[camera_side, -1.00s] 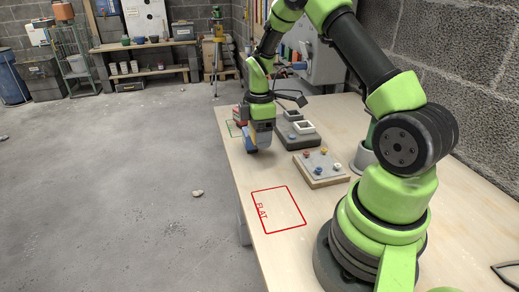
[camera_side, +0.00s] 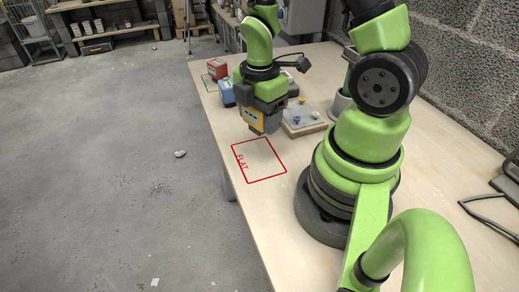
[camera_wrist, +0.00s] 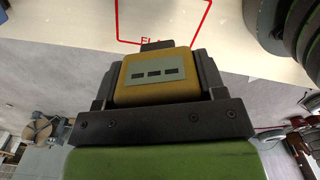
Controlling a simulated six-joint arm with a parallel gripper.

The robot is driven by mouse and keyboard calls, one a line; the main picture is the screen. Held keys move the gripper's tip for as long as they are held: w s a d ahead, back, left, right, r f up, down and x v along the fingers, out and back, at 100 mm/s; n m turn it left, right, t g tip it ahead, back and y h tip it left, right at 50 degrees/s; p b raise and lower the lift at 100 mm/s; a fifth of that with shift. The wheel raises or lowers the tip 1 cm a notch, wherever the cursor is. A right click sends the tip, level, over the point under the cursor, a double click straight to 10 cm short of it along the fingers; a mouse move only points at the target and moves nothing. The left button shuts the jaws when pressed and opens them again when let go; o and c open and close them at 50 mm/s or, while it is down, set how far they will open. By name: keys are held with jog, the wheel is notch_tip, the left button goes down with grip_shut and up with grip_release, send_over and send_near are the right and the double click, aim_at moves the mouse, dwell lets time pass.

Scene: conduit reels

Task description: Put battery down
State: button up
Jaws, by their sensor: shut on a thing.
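My gripper (camera_side: 268,120) is shut on a yellow battery (camera_side: 254,118) with a pale label. In the side view it hangs above the table just beyond the far edge of the red outline marked FLAT (camera_side: 259,160). The wrist view shows the battery (camera_wrist: 158,88) between my two dark jaws (camera_wrist: 157,75), its label bearing several dark marks. Part of the red outline (camera_wrist: 125,30) shows past the battery there, with its lettering partly hidden. The area inside the outline looks empty.
A red block (camera_side: 217,69) and a blue block (camera_side: 226,93) stand near the table's far left edge, by a green outline (camera_side: 208,83). A board with coloured knobs (camera_side: 303,118) lies right of my gripper. The table in front of the red outline is clear.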

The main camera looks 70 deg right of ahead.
aim_at(260, 157)
jog(key=shift+f, duration=4.05)
jog(key=shift+f, duration=0.1)
jog(key=o, duration=1)
jog(key=shift+o, duration=0.2)
